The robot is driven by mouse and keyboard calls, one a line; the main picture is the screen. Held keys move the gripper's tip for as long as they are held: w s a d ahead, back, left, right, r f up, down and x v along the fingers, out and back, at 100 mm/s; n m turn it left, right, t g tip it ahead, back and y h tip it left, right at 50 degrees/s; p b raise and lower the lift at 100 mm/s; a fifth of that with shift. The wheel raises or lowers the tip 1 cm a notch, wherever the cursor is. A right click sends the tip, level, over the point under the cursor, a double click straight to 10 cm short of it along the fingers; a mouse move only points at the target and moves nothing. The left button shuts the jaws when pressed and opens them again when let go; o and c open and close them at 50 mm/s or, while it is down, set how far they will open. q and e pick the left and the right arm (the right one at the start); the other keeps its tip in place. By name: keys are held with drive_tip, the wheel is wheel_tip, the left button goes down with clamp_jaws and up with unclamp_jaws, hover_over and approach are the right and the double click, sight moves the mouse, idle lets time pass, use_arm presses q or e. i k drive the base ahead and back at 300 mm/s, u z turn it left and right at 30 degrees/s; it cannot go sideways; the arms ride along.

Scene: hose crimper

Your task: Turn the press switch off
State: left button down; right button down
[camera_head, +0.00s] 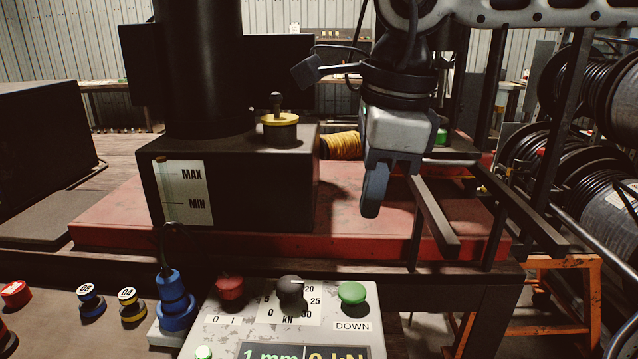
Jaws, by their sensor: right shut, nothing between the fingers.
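A grey control panel (205,330) sits at the bottom centre of the head view. On it are a red switch knob (230,288) with the marks 0 and I below it, a black dial knob (290,288) on a kN scale, and a green DOWN button (352,293). A display (300,352) at the lower edge is lit, partly cut off, and reads 1 mm and 0 kN. My right gripper (371,208) is shut and empty, pointing down above and behind the panel, apart from it. The red knob's exact setting is hard to read. My left gripper is not in view.
A black tank (270,185) with MAX and MIN marks stands on a red base (110,215) behind the panel. A blue plug (172,300) stands left of the panel. Black metal bars (435,215) stand right of my gripper. Hose reels (600,160) are at the far right.

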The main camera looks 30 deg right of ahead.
sight(230, 285)
drive_tip(key=k, duration=1)
